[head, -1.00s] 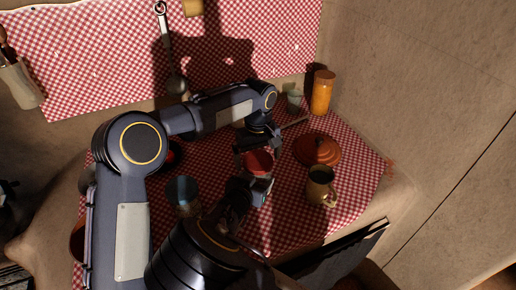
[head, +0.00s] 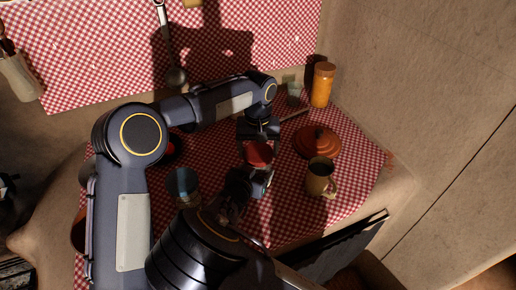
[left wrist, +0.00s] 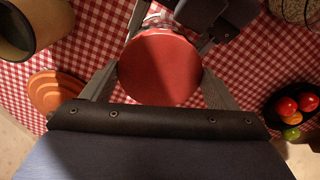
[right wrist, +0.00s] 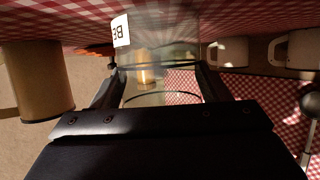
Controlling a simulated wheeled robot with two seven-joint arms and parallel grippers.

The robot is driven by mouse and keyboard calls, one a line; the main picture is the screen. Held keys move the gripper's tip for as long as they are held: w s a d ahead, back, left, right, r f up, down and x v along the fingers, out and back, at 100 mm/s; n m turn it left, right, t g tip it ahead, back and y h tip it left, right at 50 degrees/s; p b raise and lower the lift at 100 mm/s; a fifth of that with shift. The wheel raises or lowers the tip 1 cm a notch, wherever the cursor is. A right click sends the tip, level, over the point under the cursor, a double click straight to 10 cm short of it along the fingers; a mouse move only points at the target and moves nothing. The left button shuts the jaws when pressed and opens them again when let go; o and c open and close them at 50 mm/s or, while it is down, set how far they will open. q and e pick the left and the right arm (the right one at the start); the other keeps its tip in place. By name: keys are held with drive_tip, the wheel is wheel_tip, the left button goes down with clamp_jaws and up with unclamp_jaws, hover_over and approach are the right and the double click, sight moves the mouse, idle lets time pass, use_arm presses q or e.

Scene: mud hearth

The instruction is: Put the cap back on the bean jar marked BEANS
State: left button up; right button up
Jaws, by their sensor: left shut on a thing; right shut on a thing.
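The red round cap (head: 259,154) sits between the fingers of my left gripper (left wrist: 158,85), which is shut on it. In the left wrist view the cap's flat top (left wrist: 160,68) faces the camera. The clear glass bean jar (right wrist: 155,52) is held by my right gripper (right wrist: 155,85), shut around its side. Its white label (right wrist: 120,30) shows only "BE", upside down in the right wrist view. In the head view the cap is over the jar (head: 263,178). Whether cap and rim touch is hidden.
A tan mug (head: 319,180) and an orange lidded dish (head: 317,140) stand to the right. An orange jar (head: 323,85) and a pale cup (head: 293,92) stand behind. A blue-rimmed vessel (head: 183,185) is at left. Checked cloth lies clear at front right.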

use_arm(q)
drive_tip(key=m, duration=1.5)
drive_tip(key=o, duration=1)
drive_tip(key=shift+o, duration=0.2)
drive_tip(key=shift+r, duration=2.25)
